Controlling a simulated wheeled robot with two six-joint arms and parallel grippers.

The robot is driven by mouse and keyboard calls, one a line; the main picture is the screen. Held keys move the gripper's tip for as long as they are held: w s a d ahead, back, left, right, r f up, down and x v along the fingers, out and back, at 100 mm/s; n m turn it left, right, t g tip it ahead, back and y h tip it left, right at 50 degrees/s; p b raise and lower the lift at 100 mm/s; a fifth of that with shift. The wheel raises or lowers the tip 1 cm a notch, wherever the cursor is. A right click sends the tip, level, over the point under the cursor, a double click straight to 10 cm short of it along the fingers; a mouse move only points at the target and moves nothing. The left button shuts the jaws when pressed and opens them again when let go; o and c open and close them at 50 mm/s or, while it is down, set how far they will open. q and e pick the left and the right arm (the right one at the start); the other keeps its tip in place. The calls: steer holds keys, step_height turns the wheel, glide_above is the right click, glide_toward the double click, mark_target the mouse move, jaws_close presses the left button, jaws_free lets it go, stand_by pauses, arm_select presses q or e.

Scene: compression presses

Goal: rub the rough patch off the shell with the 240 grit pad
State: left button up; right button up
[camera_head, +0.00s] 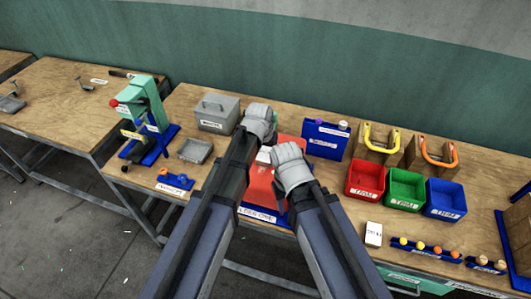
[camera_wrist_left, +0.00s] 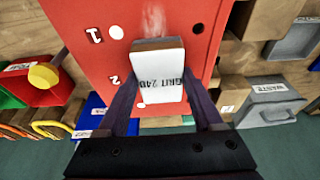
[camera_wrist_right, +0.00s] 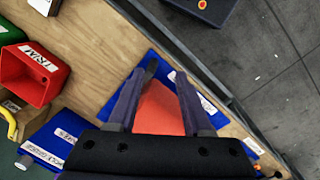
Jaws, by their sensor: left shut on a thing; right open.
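The red shell (camera_head: 258,187) lies on a blue base on the bench, partly hidden behind my arms. In the left wrist view its face (camera_wrist_left: 205,20) shows the marks 1 and 2, several round spots and a pale, scuffed rough patch (camera_wrist_left: 153,22). My left gripper (camera_wrist_left: 163,95) is shut on the white GRIT 240 pad (camera_wrist_left: 158,75), over the shell just short of the patch. I cannot tell whether the pad touches the shell. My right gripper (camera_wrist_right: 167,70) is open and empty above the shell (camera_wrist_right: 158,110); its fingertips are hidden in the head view.
A grey waste box (camera_head: 216,112) and a grey tray (camera_head: 195,150) stand left of the shell. A green press (camera_head: 142,103) stands farther left. Red (camera_head: 365,180), green (camera_head: 405,188) and blue (camera_head: 446,197) bins stand right. A white block (camera_head: 373,234) lies near the front edge.

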mark_target(263, 162)
arm_select(q)
steer(key=shift+s, duration=0.1)
steer(key=shift+s+a+f, duration=0.1)
steer(key=shift+s+a, duration=0.2)
steer(key=shift+s, duration=0.65)
steer(key=shift+s+a+f, duration=0.1)
steer(key=shift+s+a, duration=0.2)
steer(key=shift+s, duration=0.6)
steer(key=shift+s+a+r, duration=0.1)
steer(key=shift+s+a, duration=0.2)
steer(key=shift+s, duration=0.55)
steer(key=shift+s+a+r, duration=0.1)
steer(key=shift+s+a, duration=0.15)
steer(key=shift+s, duration=0.6)
steer(key=shift+w, duration=0.1)
step_height(263, 162, up, 6)
steer(key=p, duration=0.6)
